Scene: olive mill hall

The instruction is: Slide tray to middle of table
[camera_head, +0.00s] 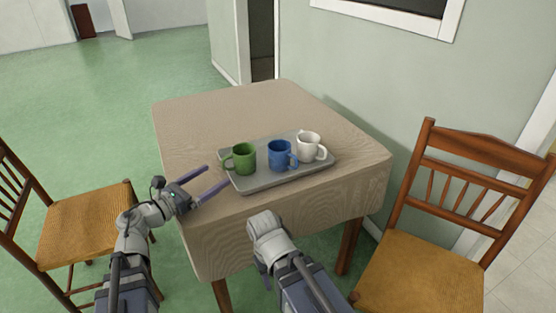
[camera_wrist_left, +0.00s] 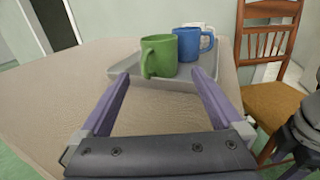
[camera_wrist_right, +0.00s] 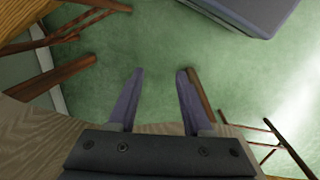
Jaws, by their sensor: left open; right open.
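A grey tray (camera_head: 262,183) lies near the front edge of a wooden table (camera_head: 200,120). A green mug (camera_head: 241,158), a blue mug (camera_head: 280,155) and a white mug (camera_head: 308,146) stand upright on it in a row. My left gripper (camera_head: 217,184) is open at the tray's left end; its fingers point toward the tray. In the left wrist view the tray (camera_wrist_left: 207,81) and green mug (camera_wrist_left: 158,56) show ahead, between the open fingers. My right gripper's fingers are hidden in the head view; in the right wrist view the right gripper (camera_wrist_right: 159,72) is open and empty, facing the floor.
A wooden chair (camera_head: 85,222) stands left of the table and another chair (camera_head: 425,275) stands at the right. A wall (camera_head: 345,90) rises behind the table's right side. The far left part of the tabletop is clear.

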